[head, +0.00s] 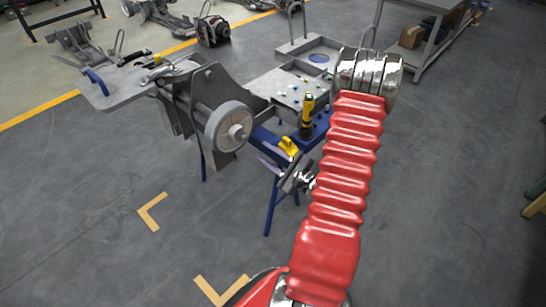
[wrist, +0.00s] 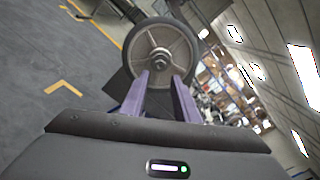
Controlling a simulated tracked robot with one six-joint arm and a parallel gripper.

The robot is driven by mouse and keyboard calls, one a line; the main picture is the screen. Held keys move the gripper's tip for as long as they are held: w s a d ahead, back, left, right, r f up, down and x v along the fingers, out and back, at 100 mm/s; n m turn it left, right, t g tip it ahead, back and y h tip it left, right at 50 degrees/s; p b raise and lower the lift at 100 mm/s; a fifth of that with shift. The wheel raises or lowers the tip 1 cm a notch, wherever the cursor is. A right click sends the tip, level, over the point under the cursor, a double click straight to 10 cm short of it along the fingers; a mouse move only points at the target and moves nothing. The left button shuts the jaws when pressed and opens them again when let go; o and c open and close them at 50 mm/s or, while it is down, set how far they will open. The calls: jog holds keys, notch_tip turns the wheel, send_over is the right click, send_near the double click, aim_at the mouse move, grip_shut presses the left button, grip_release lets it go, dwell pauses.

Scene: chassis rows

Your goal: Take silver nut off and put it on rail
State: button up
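The silver nut (wrist: 161,56) sits at the centre of the grey wheel (wrist: 140,40), on its hub. In the head view the wheel (head: 215,125) hangs on the grey chassis, and the small hub (head: 237,131) faces my arm. My gripper (wrist: 160,76) points at the wheel, with its two purple fingers spread and nothing between them.
A grey tray table (head: 285,85) with small scattered parts stands behind my gripper. A yellow object (head: 289,146) is close to the fingers. A workbench (head: 425,50) stands at back right. Floor in front is clear, with yellow corner marks (head: 150,212).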

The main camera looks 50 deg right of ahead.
aim_at(246, 140)
jog(key=shift+w+a, duration=0.15)
jog(key=shift+w, duration=4)
jog(key=shift+c, duration=0.4)
jog(key=c, duration=0.6)
jog(key=o, duration=0.3)
jog(key=shift+c, duration=1.3)
jog(key=shift+s, duration=2.2)
